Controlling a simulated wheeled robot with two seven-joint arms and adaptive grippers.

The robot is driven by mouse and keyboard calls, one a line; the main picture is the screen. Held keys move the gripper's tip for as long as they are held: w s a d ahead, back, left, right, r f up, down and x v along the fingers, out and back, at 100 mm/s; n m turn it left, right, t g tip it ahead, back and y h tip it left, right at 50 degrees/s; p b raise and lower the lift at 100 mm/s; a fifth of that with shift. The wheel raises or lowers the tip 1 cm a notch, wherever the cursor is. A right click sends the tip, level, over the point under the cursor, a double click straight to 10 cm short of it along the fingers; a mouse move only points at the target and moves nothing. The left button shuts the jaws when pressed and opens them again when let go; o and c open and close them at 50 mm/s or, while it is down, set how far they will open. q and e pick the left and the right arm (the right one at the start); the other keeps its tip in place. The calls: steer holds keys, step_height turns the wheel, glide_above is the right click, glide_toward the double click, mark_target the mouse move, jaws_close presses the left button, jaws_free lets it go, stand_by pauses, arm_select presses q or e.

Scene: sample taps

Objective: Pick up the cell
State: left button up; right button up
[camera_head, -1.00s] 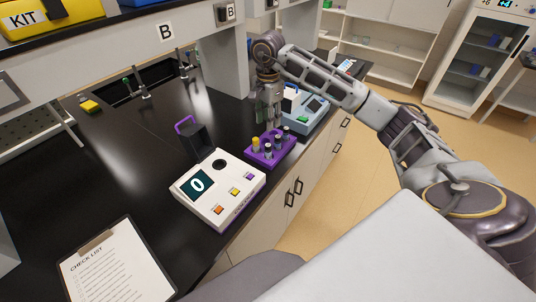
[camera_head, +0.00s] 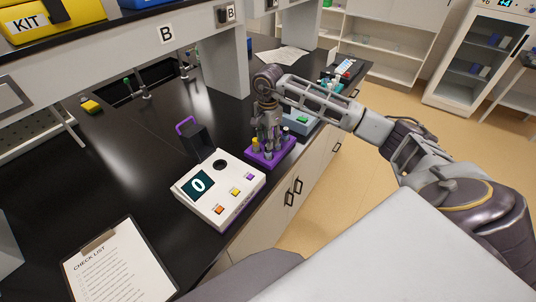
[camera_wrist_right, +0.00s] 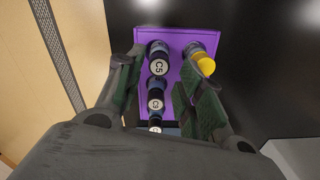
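A purple rack (camera_head: 256,163) stands near the counter's edge; it also shows in the right wrist view (camera_wrist_right: 181,38). In the right wrist view it holds a dark cell marked C5 (camera_wrist_right: 158,66), another that seems marked C3 (camera_wrist_right: 156,104), a partly cut-off one (camera_wrist_right: 155,129) in the same row, and a yellow-capped one (camera_wrist_right: 205,66). My right gripper (camera_head: 268,150) points down at the rack. Its fingers (camera_wrist_right: 160,85) are apart, on either side of the dark row; I cannot tell whether they touch a cell. The yellow-capped cell lies outside them. My left gripper is out of view.
A white device (camera_head: 222,207) with a "0" display and a raised dark lid (camera_head: 193,143) stands left of the rack. A blue device (camera_head: 301,122) is behind the rack. A checklist clipboard (camera_head: 118,265) lies in front. A shelf (camera_head: 160,65) overhangs the counter's back.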

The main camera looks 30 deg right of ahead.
mark_target(268, 153)
steer(key=shift+f, duration=0.15)
steer(key=shift+s+a+f+p, duration=0.1)
steer(key=shift+f+p, duration=0.5)
steer(key=shift+f, duration=1.85)
steer(key=shift+c, duration=0.4)
steer(key=c, duration=0.5)
